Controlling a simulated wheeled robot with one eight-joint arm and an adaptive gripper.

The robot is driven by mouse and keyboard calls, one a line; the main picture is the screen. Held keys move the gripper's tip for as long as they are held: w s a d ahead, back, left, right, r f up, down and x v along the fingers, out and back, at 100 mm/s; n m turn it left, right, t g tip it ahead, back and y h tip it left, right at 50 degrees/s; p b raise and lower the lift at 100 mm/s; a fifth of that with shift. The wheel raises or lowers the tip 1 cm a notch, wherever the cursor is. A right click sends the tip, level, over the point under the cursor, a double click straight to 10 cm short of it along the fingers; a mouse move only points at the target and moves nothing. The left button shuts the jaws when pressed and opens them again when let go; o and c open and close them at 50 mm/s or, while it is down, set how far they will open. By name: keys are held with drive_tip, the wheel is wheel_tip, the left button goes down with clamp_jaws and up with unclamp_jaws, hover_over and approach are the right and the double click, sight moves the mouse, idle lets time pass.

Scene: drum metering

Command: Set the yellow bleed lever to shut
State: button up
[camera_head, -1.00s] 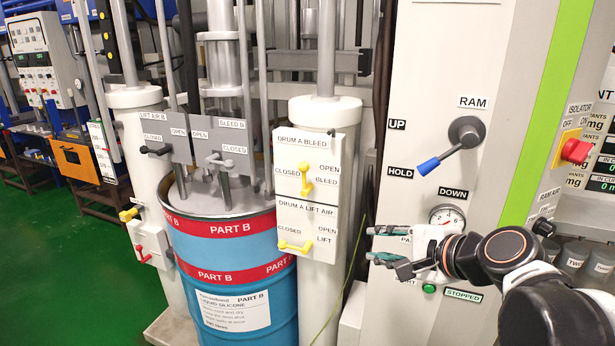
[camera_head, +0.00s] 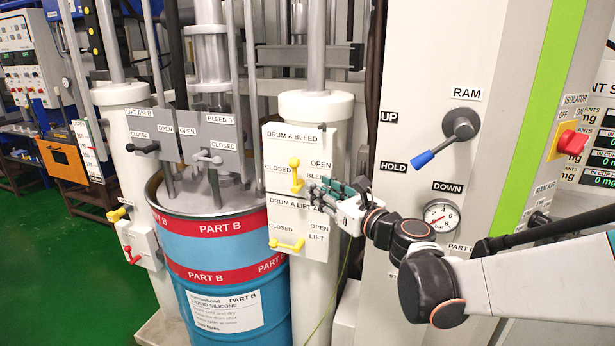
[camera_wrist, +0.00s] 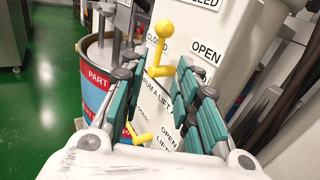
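The yellow bleed lever (camera_head: 296,178) sits on the white DRUM A BLEED panel (camera_head: 285,145), with its knob pointing up. CLOSED is printed to its left and OPEN to its upper right. In the wrist view the lever (camera_wrist: 161,48) stands upright just beyond my fingers, near the gap between them. My gripper (camera_head: 326,190) is at the right edge of the panel, beside the lever. Its green-padded fingers (camera_wrist: 155,88) are spread open and empty. I see no contact with the lever.
A second yellow lever (camera_head: 287,244) lies sideways on the DRUM A LIFT AIR panel below. The blue PART B drum (camera_head: 222,270) stands to the left. The ram panel with its blue-tipped lever (camera_head: 424,159) and a gauge (camera_head: 441,215) is to the right.

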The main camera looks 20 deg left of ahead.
sight(296, 175)
drive_tip(key=b+x, duration=0.3)
drive_tip(key=x, duration=0.8)
drive_tip(key=shift+w+a, duration=0.25)
drive_tip(key=shift+w, duration=0.05)
clamp_jaws()
